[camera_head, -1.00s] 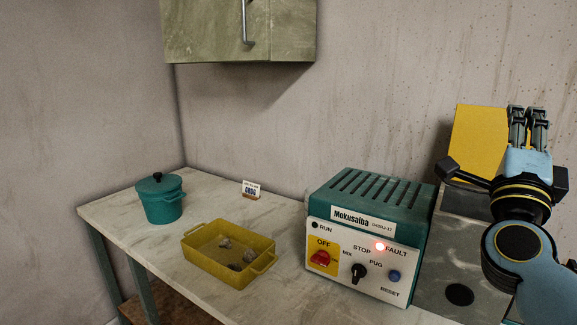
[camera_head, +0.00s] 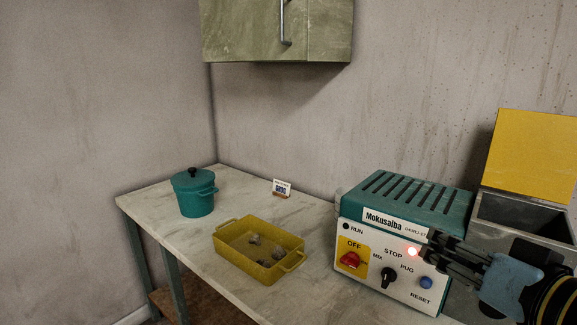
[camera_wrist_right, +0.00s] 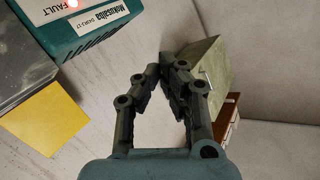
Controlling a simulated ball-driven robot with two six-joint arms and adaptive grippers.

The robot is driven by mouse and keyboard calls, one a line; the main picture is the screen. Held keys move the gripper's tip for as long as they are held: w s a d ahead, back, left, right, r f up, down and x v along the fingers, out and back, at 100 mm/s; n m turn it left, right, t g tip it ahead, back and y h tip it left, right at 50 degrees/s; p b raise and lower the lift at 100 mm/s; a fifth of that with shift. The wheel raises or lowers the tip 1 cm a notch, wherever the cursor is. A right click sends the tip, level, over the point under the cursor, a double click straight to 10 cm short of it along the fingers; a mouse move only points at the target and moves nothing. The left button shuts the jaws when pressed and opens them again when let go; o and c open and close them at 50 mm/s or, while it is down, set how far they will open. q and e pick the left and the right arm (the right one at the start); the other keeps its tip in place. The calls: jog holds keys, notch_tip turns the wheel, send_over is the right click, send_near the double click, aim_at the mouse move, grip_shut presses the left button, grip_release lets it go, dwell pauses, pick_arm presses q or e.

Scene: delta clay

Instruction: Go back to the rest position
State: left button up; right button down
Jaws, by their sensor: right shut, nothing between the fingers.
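My right gripper (camera_head: 440,256) is in front of the right part of the control panel of the teal machine (camera_head: 403,205) in the head view, covering part of the lettering. Its fingers point left and it is shut and empty. In the right wrist view the fingertips (camera_wrist_right: 160,68) come together with nothing between them, and the machine (camera_wrist_right: 85,25) shows at the top left. My left gripper is not in view.
A yellow tray (camera_head: 226,254) with several grey lumps, a teal lidded pot (camera_head: 194,198) and a small GROG card (camera_head: 282,188) are on the table. A metal hopper (camera_head: 520,218) with a raised yellow lid (camera_head: 535,155) is right of the machine. A cabinet (camera_head: 245,32) hangs above.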

jog(key=s+d+f+n+g+h, duration=0.1)
jog(key=s+d+f+g+h, duration=0.1)
jog(key=s+f+g, duration=0.35)
jog(key=s+d+f+n+g+h, duration=0.1)
jog(key=s+d+f+g+h, duration=0.15)
jog(key=s, duration=0.65)
jog(key=s+d+f+n+g+h, duration=0.1)
jog(key=s+d+f+g, duration=0.2)
jog(key=s, duration=0.4)
notch_tip(320, 180, down, 39)
jog(key=s+d+g+b, duration=0.2)
jog(key=s+b, duration=0.1)
jog(key=b, duration=0.6)
jog(key=s+f+g+b, duration=0.1)
jog(key=s+f+b, duration=0.5)
jog(key=s+f, duration=1.1)
notch_tip(320, 180, down, 3)
jog(key=shift+s+d+m, duration=0.15)
jog(key=shift+d+m, duration=0.15)
